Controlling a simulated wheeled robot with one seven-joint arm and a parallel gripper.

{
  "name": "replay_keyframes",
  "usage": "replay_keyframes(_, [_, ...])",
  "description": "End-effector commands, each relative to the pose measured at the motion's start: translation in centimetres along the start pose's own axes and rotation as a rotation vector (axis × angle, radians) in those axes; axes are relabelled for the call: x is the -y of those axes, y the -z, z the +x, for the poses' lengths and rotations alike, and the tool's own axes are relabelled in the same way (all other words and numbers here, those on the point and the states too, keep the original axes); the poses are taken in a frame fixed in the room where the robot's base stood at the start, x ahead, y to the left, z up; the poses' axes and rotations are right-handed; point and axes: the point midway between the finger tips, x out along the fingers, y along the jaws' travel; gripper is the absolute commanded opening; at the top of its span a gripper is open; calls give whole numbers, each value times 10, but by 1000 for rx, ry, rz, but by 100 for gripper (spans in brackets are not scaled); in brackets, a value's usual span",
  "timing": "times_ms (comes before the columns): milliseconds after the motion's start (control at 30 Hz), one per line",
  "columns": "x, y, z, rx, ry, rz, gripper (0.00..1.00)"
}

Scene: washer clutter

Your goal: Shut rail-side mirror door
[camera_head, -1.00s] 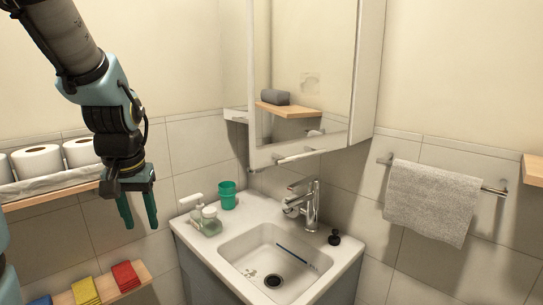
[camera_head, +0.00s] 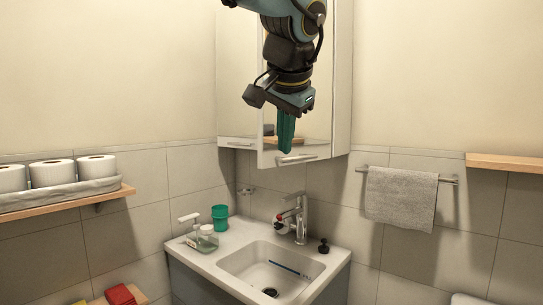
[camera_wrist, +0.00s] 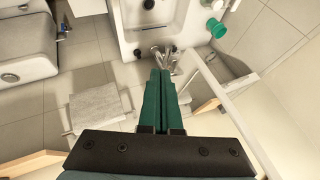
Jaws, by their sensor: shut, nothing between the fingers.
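The mirror cabinet (camera_head: 344,90) hangs in the corner above the sink. Its rail-side mirror door (camera_head: 322,110) stands ajar, its left edge swung out from the cabinet and lower in the picture. A bar handle (camera_head: 297,159) runs along its bottom. My gripper (camera_head: 286,149) hangs fingers down in front of this door, covering much of the mirror. Its green fingers are together with nothing between them. In the wrist view the shut fingers (camera_wrist: 162,73) point toward the tap, and a pale door edge (camera_wrist: 228,108) slants past on their right. Contact with the door cannot be told.
Below are the sink (camera_head: 240,265), tap (camera_head: 300,215), soap bottle (camera_head: 204,238) and green cup (camera_head: 220,216). A towel (camera_head: 401,197) hangs on a rail at the right. A wooden shelf (camera_head: 500,162) is farther right; a shelf with toilet rolls (camera_head: 52,173) is at left.

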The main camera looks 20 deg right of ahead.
Motion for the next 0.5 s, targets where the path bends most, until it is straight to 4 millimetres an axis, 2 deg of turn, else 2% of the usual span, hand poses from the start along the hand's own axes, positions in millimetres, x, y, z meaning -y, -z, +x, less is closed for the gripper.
replay_keyframes(233, [1,0,51,5,-2,0,0])
replay_keyframes(333, [17,1,56,4,0,-4,0])
replay_keyframes(500, [32,0,66,2,0,-3,0])
